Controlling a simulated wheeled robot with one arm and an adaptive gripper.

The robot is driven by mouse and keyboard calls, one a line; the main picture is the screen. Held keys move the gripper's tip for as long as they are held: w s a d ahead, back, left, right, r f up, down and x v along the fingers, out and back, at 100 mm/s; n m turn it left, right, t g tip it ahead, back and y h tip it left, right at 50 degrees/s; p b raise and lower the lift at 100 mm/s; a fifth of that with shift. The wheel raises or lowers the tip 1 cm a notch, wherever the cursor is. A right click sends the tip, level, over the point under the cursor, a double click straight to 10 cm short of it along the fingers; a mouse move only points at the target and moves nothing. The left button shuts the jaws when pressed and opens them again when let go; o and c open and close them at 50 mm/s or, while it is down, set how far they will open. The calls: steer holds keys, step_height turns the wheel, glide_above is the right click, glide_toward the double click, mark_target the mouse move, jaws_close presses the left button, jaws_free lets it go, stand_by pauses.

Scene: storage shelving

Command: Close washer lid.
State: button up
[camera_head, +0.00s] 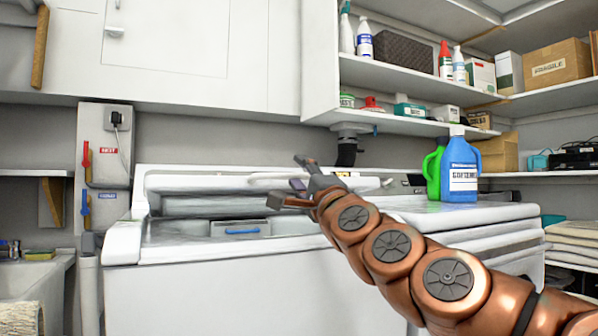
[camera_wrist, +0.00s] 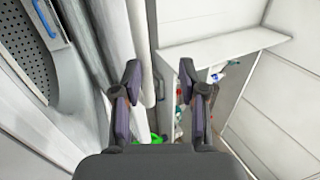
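The white washer (camera_head: 250,284) stands at the left in the head view. Its top opening (camera_head: 190,229) is uncovered, and its lid (camera_head: 205,183) stands raised toward the back. My gripper (camera_head: 286,182) is over the right part of the opening, near the lid. In the wrist view, my gripper (camera_wrist: 160,82) has its two dark fingers spread apart, with nothing clasped. A long white rounded edge (camera_wrist: 142,45) runs close by the left finger; I cannot tell whether they touch. The perforated drum (camera_wrist: 28,50) shows at the far left there.
A blue softener bottle (camera_head: 460,170) and a green bottle (camera_head: 433,172) stand on the white machine to the right. Shelves (camera_head: 405,78) with bottles and boxes hang above. A white cabinet (camera_head: 185,50) is above the washer.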

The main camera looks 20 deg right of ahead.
steer(key=shift+s+f, duration=0.45)
steer(key=shift+f, duration=0.4)
steer(key=shift+s+f, duration=0.45)
steer(key=shift+f, duration=0.35)
